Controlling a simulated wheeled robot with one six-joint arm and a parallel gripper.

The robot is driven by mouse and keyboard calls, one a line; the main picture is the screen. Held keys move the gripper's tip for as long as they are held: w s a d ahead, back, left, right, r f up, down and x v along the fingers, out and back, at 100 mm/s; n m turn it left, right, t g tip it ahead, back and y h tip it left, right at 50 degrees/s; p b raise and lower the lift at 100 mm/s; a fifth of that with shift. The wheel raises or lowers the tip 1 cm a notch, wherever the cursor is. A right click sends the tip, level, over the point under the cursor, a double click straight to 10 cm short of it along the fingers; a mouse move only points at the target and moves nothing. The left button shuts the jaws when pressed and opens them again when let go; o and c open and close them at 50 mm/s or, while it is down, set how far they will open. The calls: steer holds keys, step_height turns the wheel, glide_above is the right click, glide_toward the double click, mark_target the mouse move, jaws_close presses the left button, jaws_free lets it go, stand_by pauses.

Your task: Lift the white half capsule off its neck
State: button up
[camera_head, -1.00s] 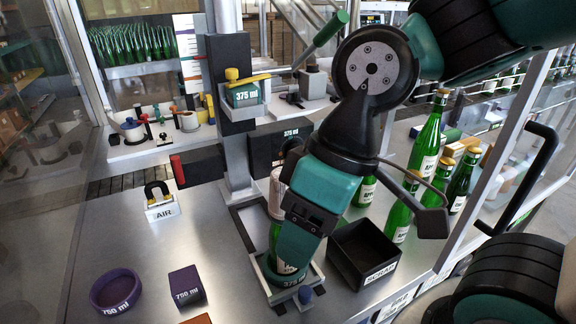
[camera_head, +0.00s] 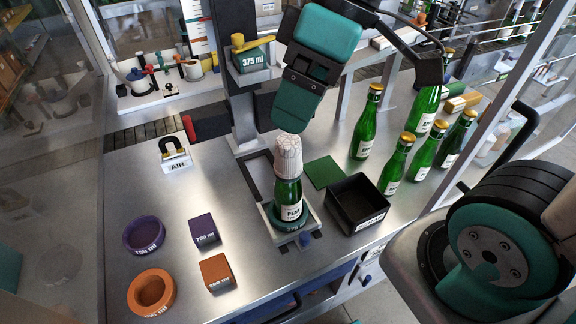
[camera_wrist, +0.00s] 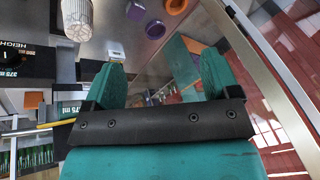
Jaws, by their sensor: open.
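The white half capsule (camera_head: 288,155) sits upright over the neck of a green bottle (camera_head: 289,198). The bottle stands on the green base of a small holder on the metal bench. My gripper (camera_head: 287,122) is above and beside the capsule in the head view, apart from it as far as I can tell. In the wrist view the two teal fingers (camera_wrist: 158,85) are spread with nothing between them. The capsule (camera_wrist: 77,18) shows there at the upper left, outside the fingers.
A black scrap bin (camera_head: 356,204) stands right of the holder, with several green bottles (camera_head: 396,165) behind it. Purple ring (camera_head: 144,234), purple block (camera_head: 204,230), orange ring (camera_head: 151,292) and orange block (camera_head: 217,272) lie at left. A column with a 375 ml block (camera_head: 250,60) rises behind.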

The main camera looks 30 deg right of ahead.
steer(key=w+d+f+n+b, duration=0.3)
steer(key=w+d+b, duration=0.1)
steer(key=w+b, duration=0.2)
steer(key=n+t+b, duration=0.1)
steer(key=n+b, duration=0.2)
steer(key=b, duration=0.1)
glide_toward(289, 139)
steer(key=x, duration=0.6)
steer(key=shift+s+a, duration=0.3)
steer(key=shift+s, duration=0.1)
steer(key=shift+w+d+p+x, duration=0.15)
steer(key=shift+p+x, duration=0.25)
steer(key=shift+x, duration=0.6)
steer(key=shift+w+d+p+x, duration=0.1)
steer(key=shift+p+x, duration=0.25)
steer(key=shift+x, duration=0.65)
steer(key=shift+w+d+p+x, duration=0.15)
steer(key=shift+p+x, duration=0.25)
steer(key=shift+x, duration=0.6)
steer(key=shift+a, duration=0.1)
steer(key=c, duration=0.7)
